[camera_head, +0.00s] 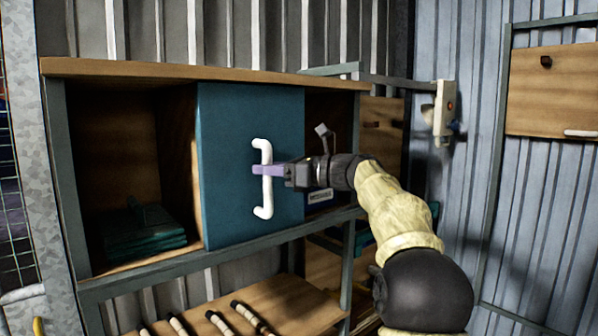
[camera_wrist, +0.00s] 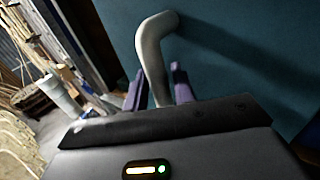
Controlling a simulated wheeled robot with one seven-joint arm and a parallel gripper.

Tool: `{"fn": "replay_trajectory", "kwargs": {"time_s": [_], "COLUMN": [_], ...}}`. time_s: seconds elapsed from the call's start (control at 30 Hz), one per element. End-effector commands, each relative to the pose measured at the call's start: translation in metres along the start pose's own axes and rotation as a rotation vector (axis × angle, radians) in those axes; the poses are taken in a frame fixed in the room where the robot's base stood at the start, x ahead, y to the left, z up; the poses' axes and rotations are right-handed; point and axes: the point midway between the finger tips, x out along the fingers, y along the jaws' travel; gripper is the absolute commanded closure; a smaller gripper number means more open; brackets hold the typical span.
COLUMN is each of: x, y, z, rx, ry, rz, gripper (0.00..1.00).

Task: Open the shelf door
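The shelf door (camera_head: 225,150) is a flat teal panel at the middle of the wooden shelf, with open compartments showing on both sides of it. A white bar handle (camera_head: 264,205) stands upright on it. My gripper (camera_head: 266,170) is at the handle's middle, its purple fingers level with the bar. In the wrist view the handle (camera_wrist: 152,55) runs down between the two fingers of my gripper (camera_wrist: 158,85). The fingers are apart, with a narrow gap showing beside the bar. Any contact on the handle's far side is hidden.
Folded green cloth (camera_head: 145,232) lies in the left compartment. Several dark-tipped sticks (camera_head: 245,315) lie on the lower shelf (camera_head: 295,297). A pale wall-mounted device (camera_head: 444,112) is at the right, beyond my arm. The wrist view shows clutter at its left.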

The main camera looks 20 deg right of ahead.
Motion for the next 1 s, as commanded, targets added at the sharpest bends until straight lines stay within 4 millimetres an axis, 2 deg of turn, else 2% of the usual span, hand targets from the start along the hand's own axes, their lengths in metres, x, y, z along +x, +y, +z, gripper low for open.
{"fn": "replay_trajectory", "kwargs": {"time_s": [0.17, 0.8, 1.0], "x": [-0.024, -0.149, -0.168], "y": [-0.001, -0.002, -0.001], "z": [-0.004, -0.003, -0.002], "rx": [-0.003, 0.0, 0.001], "ry": [0.0, 0.001, 0.001], "rz": [-0.004, -0.003, -0.001], "gripper": [0.74, 0.74, 0.74]}}
